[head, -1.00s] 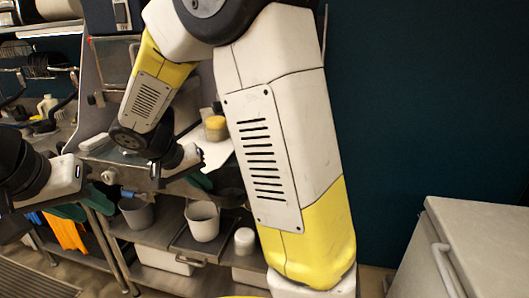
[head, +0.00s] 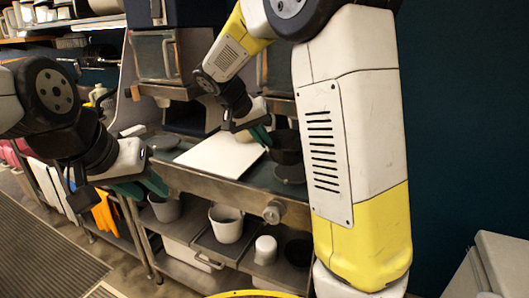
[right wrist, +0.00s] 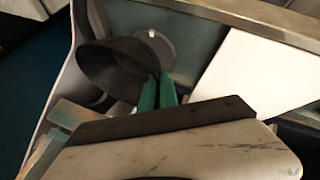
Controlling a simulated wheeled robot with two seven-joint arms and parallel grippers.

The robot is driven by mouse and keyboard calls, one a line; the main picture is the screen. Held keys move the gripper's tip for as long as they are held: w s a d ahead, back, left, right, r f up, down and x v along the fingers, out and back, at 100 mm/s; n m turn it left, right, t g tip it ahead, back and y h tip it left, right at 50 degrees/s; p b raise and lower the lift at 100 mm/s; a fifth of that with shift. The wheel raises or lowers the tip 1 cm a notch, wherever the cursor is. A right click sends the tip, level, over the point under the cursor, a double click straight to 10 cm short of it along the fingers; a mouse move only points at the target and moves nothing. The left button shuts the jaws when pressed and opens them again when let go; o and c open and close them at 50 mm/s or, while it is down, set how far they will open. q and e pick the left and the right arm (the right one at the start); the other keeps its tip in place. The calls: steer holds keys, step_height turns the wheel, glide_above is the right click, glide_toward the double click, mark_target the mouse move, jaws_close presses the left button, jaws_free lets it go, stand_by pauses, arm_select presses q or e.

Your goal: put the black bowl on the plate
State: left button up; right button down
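The black bowl (head: 287,145) is over the right part of the counter; it also shows large in the right wrist view (right wrist: 112,68). My right gripper (head: 263,136) has its green fingers (right wrist: 158,92) close together at the bowl's rim, with the rim between them. A dark grey round plate (head: 291,174) lies on the counter below the bowl; in the right wrist view the plate (right wrist: 157,43) is partly hidden behind the bowl. Whether bowl and plate touch is unclear. My left gripper (head: 148,190) hangs in front of the counter, fingers apart and empty.
A white board (head: 219,155) lies on the counter left of the bowl. A grey machine (head: 168,58) stands behind. Grey buckets (head: 227,224) and a white jar (head: 265,249) stand on the shelf below. A pale cabinet (head: 492,262) is at the lower right.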

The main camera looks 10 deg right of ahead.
mark_target(271, 135)
steer(key=w+d, duration=0.1)
steer(key=w, duration=0.1)
steer(key=w+d, duration=0.2)
steer(key=shift+w+d, duration=0.2)
steer(key=shift+w, duration=0.2)
steer(key=shift+s+a+f, duration=0.15)
steer(key=shift+s+f, duration=0.05)
steer(key=shift+f, duration=0.45)
steer(key=f, duration=0.5)
steer(key=shift+w+f, duration=0.2)
steer(key=shift+f, duration=0.15)
steer(key=shift+f, duration=0.1)
steer(key=c, duration=1.6)
jaws_free()
